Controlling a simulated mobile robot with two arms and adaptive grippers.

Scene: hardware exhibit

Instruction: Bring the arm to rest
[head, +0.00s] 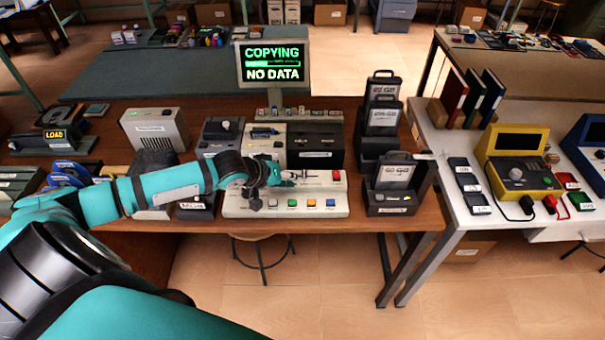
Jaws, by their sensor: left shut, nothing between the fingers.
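My left arm (165,187) reaches in from the left over the wooden table. My left gripper (291,176) is shut and empty, over the upper part of the white button panel (264,210). I cannot tell whether it touches the panel. The panel has a row of coloured buttons (311,202) along its front and a red button (336,176) to the right of the gripper. The gripper and wrist hide part of the panel. My right gripper is not in view.
A monitor (273,63) reading "COPYING" and "NO DATA" stands behind the panel. A black box (315,147) and a dark cartridge holder (391,203) are close by. A grey speaker-like box (157,129) stands behind my forearm. A white table (497,220) with a yellow device (521,170) is at right.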

